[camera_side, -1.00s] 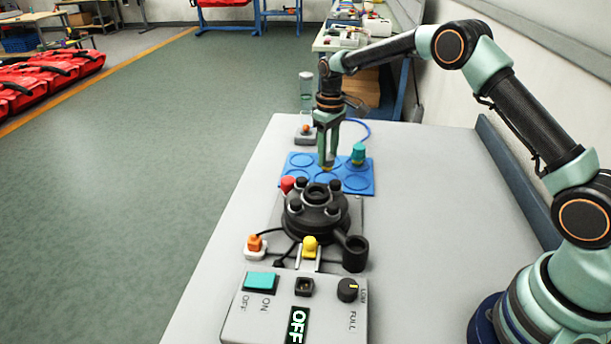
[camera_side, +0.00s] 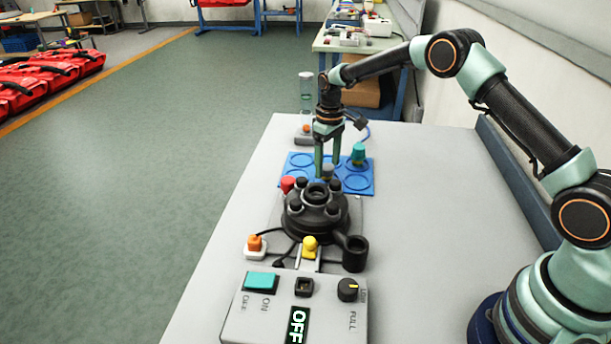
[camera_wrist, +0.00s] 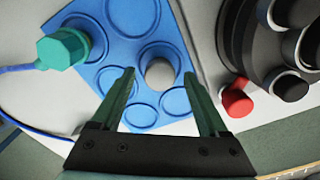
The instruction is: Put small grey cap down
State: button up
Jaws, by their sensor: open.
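The small grey cap (camera_wrist: 160,73) stands in one ring of the blue mat (camera_wrist: 95,75), on the side nearest the black round housing. In the side view the cap (camera_side: 327,172) shows as a small grey shape low between my fingers. My gripper (camera_side: 328,166) is open and points down over the mat. In the wrist view its fingers (camera_wrist: 159,76) are spread on both sides of the cap, with visible gaps. The cap's underside is hidden.
A teal hexagonal cap (camera_wrist: 62,48) stands on the mat, with a blue hose beside it. The black housing (camera_side: 316,213) with knobs and a red cap (camera_side: 287,184) is close in front. A control box (camera_side: 297,310) reads OFF. The table's right side is clear.

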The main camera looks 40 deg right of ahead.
notch_tip(320, 180, up, 12)
notch_tip(320, 180, up, 7)
jog(key=t, duration=0.1)
send_over(327, 166)
jog(key=s, duration=0.4)
jog(key=s+a+r+m+t, duration=0.1)
jog(key=s+a+r+t, duration=0.1)
jog(key=s+r, duration=0.45)
jog(key=s+a+f+m+t, duration=0.1)
jog(key=s+f, duration=0.3)
jog(key=s, duration=1.2)
jog(key=shift+m+t, duration=0.4)
jog(key=shift+t, duration=0.4)
